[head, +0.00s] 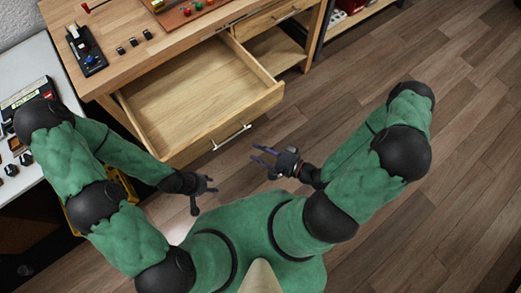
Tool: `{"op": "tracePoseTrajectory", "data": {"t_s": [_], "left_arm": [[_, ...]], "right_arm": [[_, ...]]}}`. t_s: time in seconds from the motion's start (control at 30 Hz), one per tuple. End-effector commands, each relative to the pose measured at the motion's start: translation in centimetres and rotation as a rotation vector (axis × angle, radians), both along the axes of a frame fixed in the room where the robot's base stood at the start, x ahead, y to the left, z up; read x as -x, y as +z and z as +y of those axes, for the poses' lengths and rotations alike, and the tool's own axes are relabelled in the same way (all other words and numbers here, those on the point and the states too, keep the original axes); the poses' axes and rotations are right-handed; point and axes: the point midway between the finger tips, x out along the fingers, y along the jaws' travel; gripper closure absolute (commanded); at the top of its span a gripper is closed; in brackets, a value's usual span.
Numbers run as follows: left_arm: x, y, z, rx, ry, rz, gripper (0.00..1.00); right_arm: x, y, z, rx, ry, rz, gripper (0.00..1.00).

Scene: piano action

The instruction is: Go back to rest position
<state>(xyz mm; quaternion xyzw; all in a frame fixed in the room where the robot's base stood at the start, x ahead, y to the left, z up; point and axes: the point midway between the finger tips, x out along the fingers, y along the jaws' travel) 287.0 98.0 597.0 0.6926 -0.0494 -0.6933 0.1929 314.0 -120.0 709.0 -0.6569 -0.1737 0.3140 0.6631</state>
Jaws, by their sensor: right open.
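My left gripper (208,188) is in front of the open drawer, low in the picture, with small dark fingers pointing right. Its fingers are too small to tell whether they are apart. My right gripper (264,154) is open and empty, right of the left one, with its fingers pointing left toward the drawer's front. Both arms are bent, and neither gripper touches anything that I can see.
A wooden workbench (130,70) stands ahead with an empty drawer (195,95) pulled out toward me. A dark device (88,58) and a board with coloured knobs (188,12) are on its top. A white table (30,68) is at left. Wooden floor (455,150) is clear at right.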

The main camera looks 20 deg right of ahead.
Motion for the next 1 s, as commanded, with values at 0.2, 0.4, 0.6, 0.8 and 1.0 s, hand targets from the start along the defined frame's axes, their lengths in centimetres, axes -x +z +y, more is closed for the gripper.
{"op": "tracePoseTrajectory", "data": {"t_s": [0.2,0.4,0.6,0.8,1.0], "left_arm": [[0.0,0.0,0.0,0.0,0.0,0.0,0.6],[0.0,0.0,0.0,0.0,0.0,0.0,0.6],[0.0,0.1,0.0,0.0,0.0,0.0,0.6],[0.0,0.3,0.0,0.0,0.0,0.0,0.6],[0.0,0.7,0.0,0.0,0.0,0.0,0.6]], "right_arm": [[0.0,0.0,0.0,0.0,0.0,0.0,0.57],[0.0,0.0,0.0,0.0,0.0,0.0,0.57],[-0.4,-0.6,0.0,0.038,0.011,0.011,0.57],[-1.9,-4.3,-0.1,0.278,0.085,0.099,0.57],[-2.1,-8.2,-0.1,0.572,0.238,0.231,0.57]]}}
